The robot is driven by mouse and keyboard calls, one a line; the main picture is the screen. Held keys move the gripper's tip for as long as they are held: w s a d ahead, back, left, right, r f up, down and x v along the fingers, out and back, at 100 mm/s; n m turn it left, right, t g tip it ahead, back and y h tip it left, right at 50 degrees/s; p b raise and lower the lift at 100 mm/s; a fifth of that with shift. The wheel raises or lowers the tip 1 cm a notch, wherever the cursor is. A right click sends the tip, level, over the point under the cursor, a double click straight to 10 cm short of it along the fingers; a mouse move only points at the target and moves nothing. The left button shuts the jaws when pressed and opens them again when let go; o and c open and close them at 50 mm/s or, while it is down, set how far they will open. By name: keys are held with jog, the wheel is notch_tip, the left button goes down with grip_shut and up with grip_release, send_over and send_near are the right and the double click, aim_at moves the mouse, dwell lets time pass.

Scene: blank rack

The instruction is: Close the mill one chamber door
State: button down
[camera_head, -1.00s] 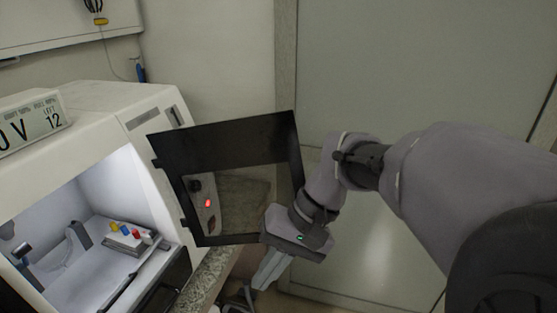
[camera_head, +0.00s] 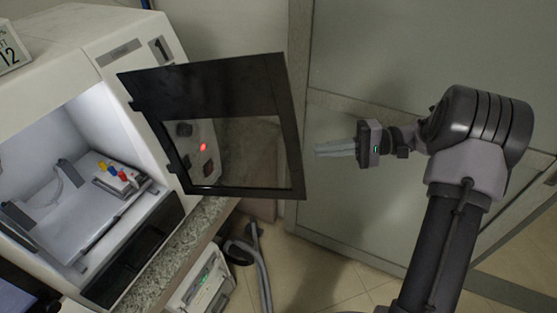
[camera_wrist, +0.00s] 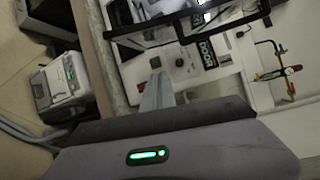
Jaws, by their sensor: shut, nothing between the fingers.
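The mill one chamber door (camera_head: 215,75) is a dark-framed panel with a see-through window, swung wide open on its left-side hinges. The white mill (camera_head: 98,62), marked 1, stands at the left with its lit chamber (camera_head: 70,190) exposed. My gripper (camera_head: 322,149) is shut and empty. It is to the right of the door's free edge in the head view, apart from it, with the fingers pointing left. In the wrist view my fingers (camera_wrist: 157,92) point toward the mill's front, and the dark door frame (camera_wrist: 190,38) crosses the top.
A red light (camera_head: 203,147) and dark knobs show through the door window. A granite counter edge (camera_head: 185,250) runs under the mill. A small white machine (camera_head: 203,280) and a grey hose (camera_head: 262,265) are on the floor below. Pale wall panels stand behind my gripper.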

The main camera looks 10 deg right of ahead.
aim_at(284, 167)
jog(key=a+b, duration=0.1)
jog(key=a, duration=0.2)
jog(key=s+a+b, duration=0.1)
jog(key=a, duration=0.3)
jog(key=s+a+b, duration=0.1)
jog(key=a, duration=0.2)
jog(key=shift+s+a+f+b, duration=0.1)
jog(key=shift+a+f+b, duration=0.15)
jog(key=shift+f+b, duration=0.15)
jog(key=shift+s+a+r, duration=0.1)
jog(key=shift+s+a, duration=0.1)
jog(key=shift+s, duration=0.15)
